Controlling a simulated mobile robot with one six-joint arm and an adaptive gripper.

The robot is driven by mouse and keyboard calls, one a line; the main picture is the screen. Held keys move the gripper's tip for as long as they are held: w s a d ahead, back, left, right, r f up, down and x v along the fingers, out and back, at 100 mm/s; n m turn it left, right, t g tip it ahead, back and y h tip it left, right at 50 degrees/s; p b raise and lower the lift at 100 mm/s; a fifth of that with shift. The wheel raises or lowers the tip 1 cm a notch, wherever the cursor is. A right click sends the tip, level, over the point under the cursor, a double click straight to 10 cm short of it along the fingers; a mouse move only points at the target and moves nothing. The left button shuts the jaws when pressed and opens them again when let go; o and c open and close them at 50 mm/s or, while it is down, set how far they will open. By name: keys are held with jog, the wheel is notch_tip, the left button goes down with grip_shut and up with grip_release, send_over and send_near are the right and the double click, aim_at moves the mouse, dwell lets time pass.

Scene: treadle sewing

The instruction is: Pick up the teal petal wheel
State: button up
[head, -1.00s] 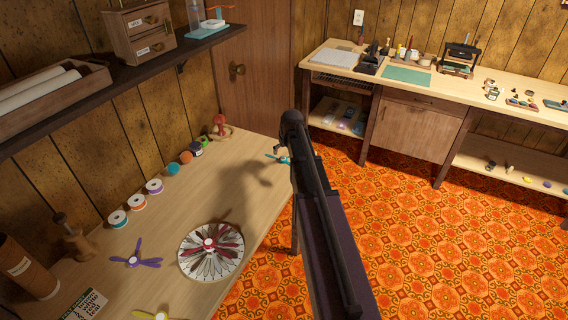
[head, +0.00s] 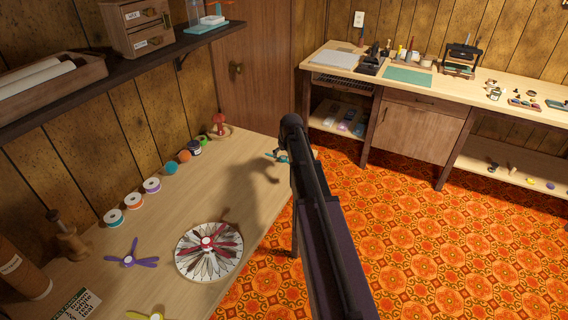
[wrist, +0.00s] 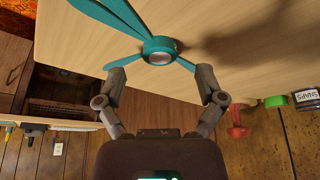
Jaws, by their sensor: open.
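The teal petal wheel (wrist: 160,46) lies on the wooden table near its far right corner; it has a round hub with long thin petals. In the head view only part of the teal petal wheel (head: 277,156) shows beside my arm. In the wrist view my gripper (wrist: 168,78) is open, with its two fingers apart on either side of the hub and nothing held between them. One petal shows close to the left fingertip; I cannot tell whether they touch. In the head view my arm hides most of the gripper.
A purple petal wheel (head: 131,258), a yellow one (head: 146,316) and a red one on a round white disc (head: 184,266) lie nearer on the table. Several thread spools line the wall side. A red mushroom-shaped object (head: 220,125) stands at the far end.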

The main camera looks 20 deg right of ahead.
jog(key=shift+b+x, duration=0.55)
jog(key=shift+x, duration=0.35)
jog(key=shift+c, duration=0.2)
jog(key=c, duration=0.9)
